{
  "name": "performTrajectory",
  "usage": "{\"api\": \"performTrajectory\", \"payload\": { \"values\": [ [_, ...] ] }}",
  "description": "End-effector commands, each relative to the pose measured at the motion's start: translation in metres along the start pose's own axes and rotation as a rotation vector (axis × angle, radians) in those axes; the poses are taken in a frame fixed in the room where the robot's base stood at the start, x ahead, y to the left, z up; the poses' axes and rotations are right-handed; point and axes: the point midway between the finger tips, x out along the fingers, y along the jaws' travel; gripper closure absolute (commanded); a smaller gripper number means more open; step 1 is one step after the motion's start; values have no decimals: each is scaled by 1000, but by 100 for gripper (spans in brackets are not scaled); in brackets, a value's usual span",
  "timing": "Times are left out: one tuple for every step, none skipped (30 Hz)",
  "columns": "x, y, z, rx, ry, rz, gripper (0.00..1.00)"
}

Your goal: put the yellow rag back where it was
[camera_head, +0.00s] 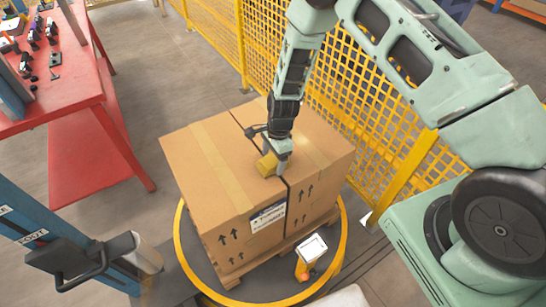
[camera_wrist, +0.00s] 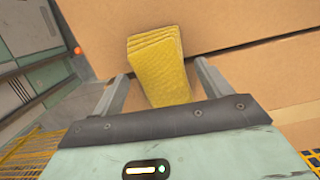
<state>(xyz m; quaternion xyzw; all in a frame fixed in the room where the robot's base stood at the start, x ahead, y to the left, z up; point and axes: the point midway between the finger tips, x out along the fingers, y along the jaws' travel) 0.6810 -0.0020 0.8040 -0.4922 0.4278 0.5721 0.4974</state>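The yellow rag (camera_head: 267,164) is a folded, layered pad on top of the big cardboard box (camera_head: 215,170), near the middle of its top. In the wrist view the rag (camera_wrist: 158,62) lies between the two fingers of my gripper (camera_wrist: 162,68), with a narrow gap on each side. My gripper (camera_head: 283,156) points down at the box top, right beside the rag. Its fingers are apart and do not appear to press on the rag. The near end of the rag is hidden by the gripper body in the wrist view.
The box stands on a wooden pallet (camera_head: 232,281) inside a yellow ring (camera_head: 190,272). A red table (camera_head: 60,95) with tools stands at the left. Yellow mesh fencing (camera_head: 213,30) runs behind. A blue post (camera_head: 60,243) with a handle is at front left. A dark strap crosses the box.

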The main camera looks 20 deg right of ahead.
Motion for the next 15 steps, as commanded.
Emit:
{"api": "performTrajectory", "payload": {
  "values": [
    [0, 0, 0, 0, 0, 0, 23],
    [0, 0, 0, 0, 0, 0, 23],
    [0, 0, 0, 0, 0, 0, 23],
    [-1, 0, 0, 0, 0, 0, 23],
    [-1, 0, 0, -1, 0, 0, 23],
    [-3, 0, 0, -1, 0, 0, 23],
    [-4, 0, 1, -1, 0, 0, 23],
    [-5, -1, 0, 0, 0, -2, 23],
    [-8, -1, 0, -1, 0, -2, 23],
    [-12, -2, 0, -1, 1, -4, 23],
    [-16, -2, 0, -2, 1, -4, 23],
    [-22, -1, 0, -2, 1, -4, 23],
    [-27, -1, 0, -2, 1, -4, 23],
    [-31, -2, -1, -2, 1, -5, 23],
    [-37, -2, -2, -1, 1, -5, 23]
  ]
}}
